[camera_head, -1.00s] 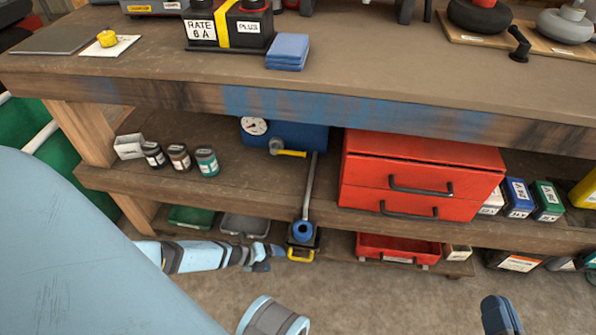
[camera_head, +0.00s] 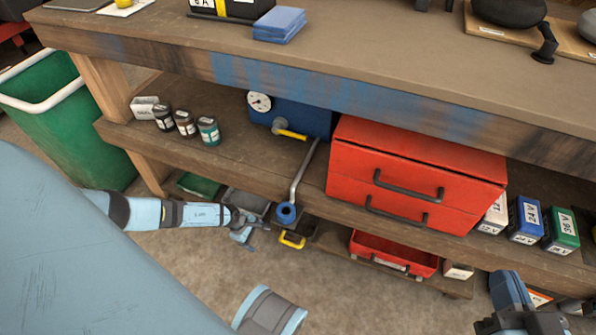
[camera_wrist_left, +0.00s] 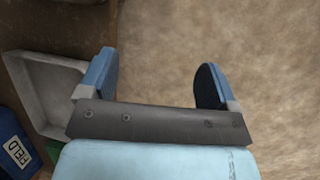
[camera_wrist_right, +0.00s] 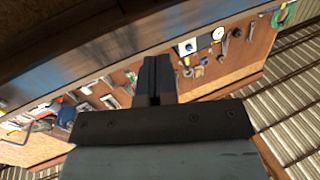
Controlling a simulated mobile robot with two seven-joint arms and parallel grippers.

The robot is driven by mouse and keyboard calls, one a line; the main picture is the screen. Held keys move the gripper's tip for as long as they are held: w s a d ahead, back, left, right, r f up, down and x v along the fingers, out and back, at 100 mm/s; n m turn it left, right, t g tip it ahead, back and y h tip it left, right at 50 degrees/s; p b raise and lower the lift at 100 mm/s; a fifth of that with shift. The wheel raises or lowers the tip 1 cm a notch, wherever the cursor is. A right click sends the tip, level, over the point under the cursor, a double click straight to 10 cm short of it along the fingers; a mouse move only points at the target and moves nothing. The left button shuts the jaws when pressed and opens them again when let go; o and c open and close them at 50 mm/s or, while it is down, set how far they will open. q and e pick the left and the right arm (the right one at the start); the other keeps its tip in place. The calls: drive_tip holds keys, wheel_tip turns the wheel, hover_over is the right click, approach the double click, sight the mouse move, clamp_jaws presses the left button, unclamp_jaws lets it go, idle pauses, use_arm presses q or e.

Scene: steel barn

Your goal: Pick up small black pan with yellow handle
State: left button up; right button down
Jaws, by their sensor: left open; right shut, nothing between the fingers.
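The small black pan (camera_head: 308,228) with its yellow handle (camera_head: 292,240) sits low under the bench, on the bottom shelf at its front edge. The handle points out toward the floor. The blue ring end of a grey bar hangs in front of part of the pan. My left gripper (camera_head: 258,228) is just left of the pan, apart from it. In the left wrist view it is open and empty (camera_wrist_left: 155,76) over bare floor; the pan does not show there. My right gripper (camera_head: 520,318) is at the lower right, far from the pan. In the right wrist view its fingers are shut (camera_wrist_right: 157,78).
The grey bar with blue ring (camera_head: 285,213) sticks out from the middle shelf. A grey tray (camera_wrist_left: 50,90) lies left of my left gripper. A red open bin (camera_head: 420,262) stands right of the pan. The shelf with the red drawer box (camera_head: 400,165) overhangs. The floor in front is clear.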

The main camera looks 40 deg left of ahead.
sight(282, 235)
use_arm(q)
drive_tip(key=w+d, duration=0.4)
drive_tip(key=d, duration=0.1)
drive_tip(key=w+d, duration=0.2)
drive_tip(key=shift+d, duration=0.3)
drive_tip(key=shift+w+d+b, duration=0.25)
drive_tip(key=shift+d+b, duration=0.05)
drive_tip(key=b+x, duration=0.2)
drive_tip(key=x, duration=0.1)
drive_tip(key=b+x, duration=0.1)
drive_tip(key=x, duration=0.1)
drive_tip(key=shift+w+d+b, duration=0.3)
drive_tip(key=shift+d, duration=0.15)
use_arm(e)
drive_tip(key=n, duration=0.1)
drive_tip(key=w+d+n+t, duration=0.1)
drive_tip(key=shift+w+d+r+n+y, duration=0.1)
drive_tip(key=shift+w+r+n+y, duration=0.05)
drive_tip(key=shift+w+n+y, duration=0.2)
use_arm(q)
drive_tip(key=c, duration=1.1)
use_arm(e)
drive_tip(key=shift+s, duration=0.1)
use_arm(q)
drive_tip(key=shift+o, duration=0.2)
